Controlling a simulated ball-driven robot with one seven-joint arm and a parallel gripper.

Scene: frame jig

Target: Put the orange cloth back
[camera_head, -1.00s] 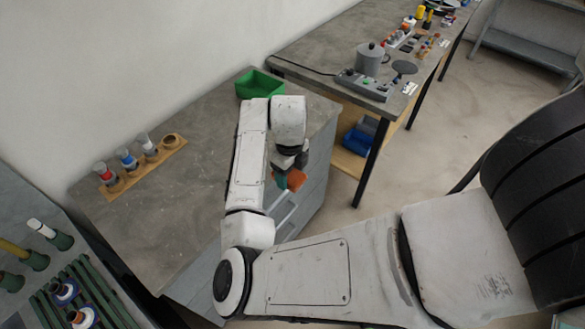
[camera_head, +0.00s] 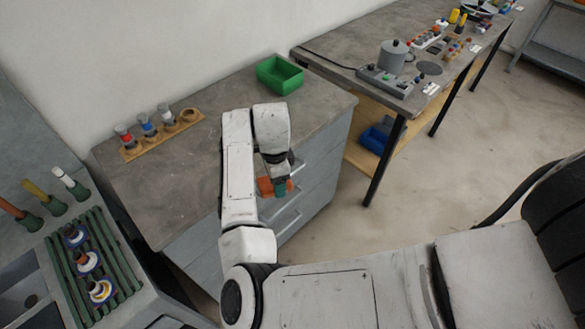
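The orange cloth (camera_head: 265,187) is a small orange patch at the end of my arm, in front of the grey drawer cabinet (camera_head: 325,160). My gripper (camera_head: 282,190) points down at the cloth, and its fingers overlap it in the view. The cloth hangs clear of the floor with my gripper, so the gripper seems shut on it. The contact between the fingers and the cloth is partly hidden. A green open bin (camera_head: 279,75) stands at the back of the cabinet top, beyond my arm.
A wooden rack (camera_head: 160,137) with several capped bottles stands on the cabinet top at left. A green slatted rack (camera_head: 92,262) is at lower left. A workbench (camera_head: 340,45) with a grey pot (camera_head: 392,57) runs to the upper right.

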